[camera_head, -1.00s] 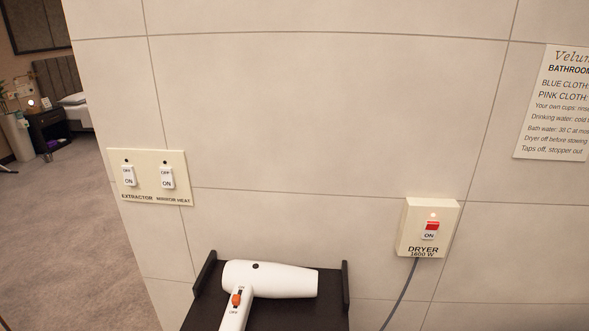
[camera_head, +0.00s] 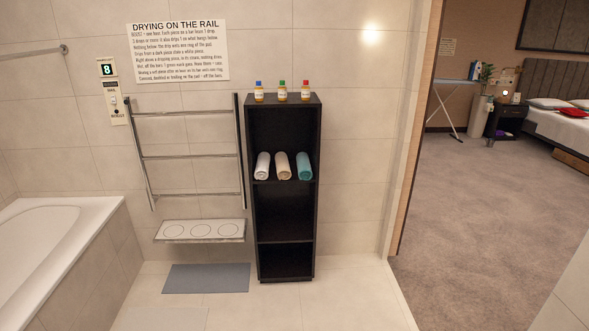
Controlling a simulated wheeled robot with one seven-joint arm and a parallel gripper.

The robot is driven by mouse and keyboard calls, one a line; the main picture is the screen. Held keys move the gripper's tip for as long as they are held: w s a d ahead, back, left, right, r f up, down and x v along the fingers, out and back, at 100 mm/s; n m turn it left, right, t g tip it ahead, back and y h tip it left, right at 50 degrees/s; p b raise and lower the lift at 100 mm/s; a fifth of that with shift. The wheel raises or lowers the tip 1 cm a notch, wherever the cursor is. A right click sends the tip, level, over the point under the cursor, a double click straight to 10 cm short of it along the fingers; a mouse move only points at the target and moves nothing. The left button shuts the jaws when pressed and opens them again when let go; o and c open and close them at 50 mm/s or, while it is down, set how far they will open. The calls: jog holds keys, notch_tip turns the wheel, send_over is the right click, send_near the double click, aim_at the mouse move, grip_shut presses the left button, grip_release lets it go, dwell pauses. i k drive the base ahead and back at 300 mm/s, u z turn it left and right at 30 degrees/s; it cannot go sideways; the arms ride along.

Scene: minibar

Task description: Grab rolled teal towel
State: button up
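The rolled teal towel (camera_head: 304,166) lies on a middle shelf of a tall black shelf unit (camera_head: 318,215). It is the rightmost of three rolled towels there, beside a cream one (camera_head: 282,166) and a white one (camera_head: 262,165). Nothing covers it. My gripper is not in view.
Three small bottles (camera_head: 282,92) stand on top of the unit. A metal towel rail (camera_head: 190,157) and a ledge (camera_head: 200,231) are left of it, with a grey mat (camera_head: 206,278) below. A bathtub (camera_head: 75,213) is at left. A doorway opens onto carpet (camera_head: 480,200) at right.

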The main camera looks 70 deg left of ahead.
aim_at(304, 167)
jog(key=u, duration=2.4)
jog(key=i, duration=2.85)
jog(key=u, duration=0.45)
jog(key=i, duration=0.9)
jog(key=u, duration=0.25)
